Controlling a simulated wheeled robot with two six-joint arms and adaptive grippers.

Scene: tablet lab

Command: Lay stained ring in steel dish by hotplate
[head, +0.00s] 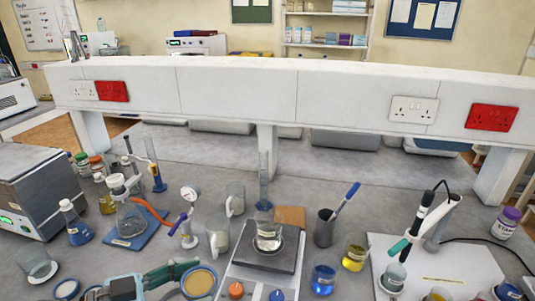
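My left gripper (188,278) comes in at the bottom left, low over the bench. Its teal fingers look spread apart, and I see nothing clearly held between them. A round tan disc with a pale blue rim (200,281) lies at the fingertips; I cannot tell whether they touch it. A blue-rimmed round dish (66,289) is cut by the bottom edge at the left. The hotplate (262,258) stands at the bottom centre with a glass beaker (267,238) on its plate. I cannot make out the stained ring or the steel dish for certain. My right gripper is not in view.
Glassware crowds the bench: a flask (130,218) on a blue mat, empty beakers (218,236), a blue beaker (323,280) and a yellow beaker (354,257). A pen cup (325,228) and probe stand (440,265) are to the right.

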